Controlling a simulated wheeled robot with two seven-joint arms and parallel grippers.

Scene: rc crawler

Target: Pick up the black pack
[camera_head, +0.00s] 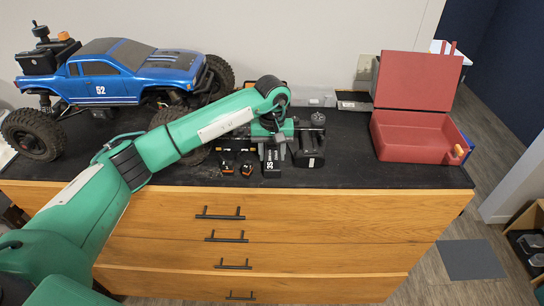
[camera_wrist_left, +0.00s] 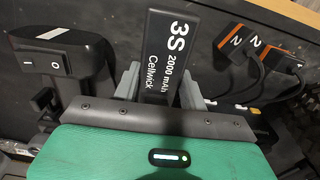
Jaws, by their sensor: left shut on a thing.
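The black pack (camera_head: 271,168) is at the front middle of the dark bench top. In the left wrist view the black pack (camera_wrist_left: 168,50) shows white lettering, "3S 2000 mAh Cellwick". My left gripper (camera_head: 272,150) reaches down over it from the left and behind. In the left wrist view the grey fingers of my left gripper (camera_wrist_left: 160,88) stand on both sides of the pack and are shut on it. The pack's near end is hidden under the gripper body. I cannot tell whether the pack is clear of the bench. My right gripper is not in view.
A black device with a rocker switch (camera_head: 309,152) stands close to the pack's right. Black connectors with orange ends (camera_head: 227,166) lie close to its left. A blue crawler truck (camera_head: 130,75) stands at left. An open red case (camera_head: 405,140) is at right. Wooden drawers (camera_head: 300,232) are below.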

